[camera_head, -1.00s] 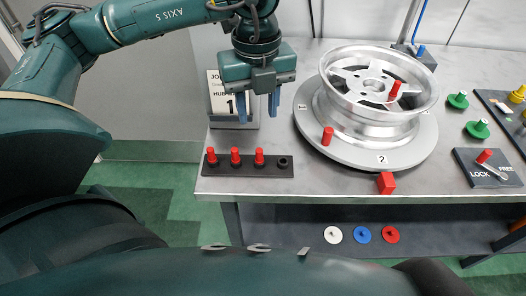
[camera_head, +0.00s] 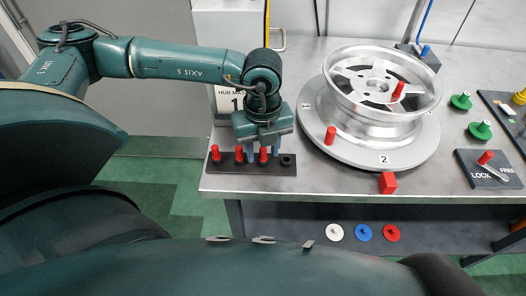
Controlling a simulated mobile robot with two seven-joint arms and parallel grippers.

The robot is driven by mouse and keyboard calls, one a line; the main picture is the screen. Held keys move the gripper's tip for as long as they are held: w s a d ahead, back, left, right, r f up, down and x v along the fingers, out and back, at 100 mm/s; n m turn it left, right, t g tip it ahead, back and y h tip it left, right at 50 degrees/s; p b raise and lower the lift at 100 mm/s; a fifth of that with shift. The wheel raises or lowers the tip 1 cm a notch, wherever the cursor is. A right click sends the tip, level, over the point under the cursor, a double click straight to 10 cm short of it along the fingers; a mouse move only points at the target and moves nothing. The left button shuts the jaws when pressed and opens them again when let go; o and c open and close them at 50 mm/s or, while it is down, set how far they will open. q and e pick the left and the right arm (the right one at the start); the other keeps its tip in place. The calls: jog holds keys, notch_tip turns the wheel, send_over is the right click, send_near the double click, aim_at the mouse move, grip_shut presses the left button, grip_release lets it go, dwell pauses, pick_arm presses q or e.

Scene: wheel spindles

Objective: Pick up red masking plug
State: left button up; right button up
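A black rack (camera_head: 229,169) near the table's front left edge holds three upright red plugs: left (camera_head: 215,153), middle (camera_head: 239,154) and right (camera_head: 264,154). Its rightmost socket (camera_head: 287,160) is empty. My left gripper (camera_head: 264,153) points down at the rack, with its blue fingers partly hidden behind the plugs and the gripper body. The fingers look apart, one on each side of the right plug, and I see no clear contact. Another red plug (camera_head: 331,135) stands at the wheel's front left, and one (camera_head: 397,90) is on the wheel's face. My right gripper is out of view.
A silver wheel (camera_head: 375,122) sits on a round grey turntable (camera_head: 345,153) right of the rack. A red block (camera_head: 388,182) is at the table's front edge. Green knobs (camera_head: 479,131) and a lock lever panel (camera_head: 488,170) are at right. White, blue and red discs (camera_head: 392,232) lie below.

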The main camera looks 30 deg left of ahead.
pick_arm(q)
grip_shut()
dwell(0.4)
jog(key=shift+r, duration=0.1)
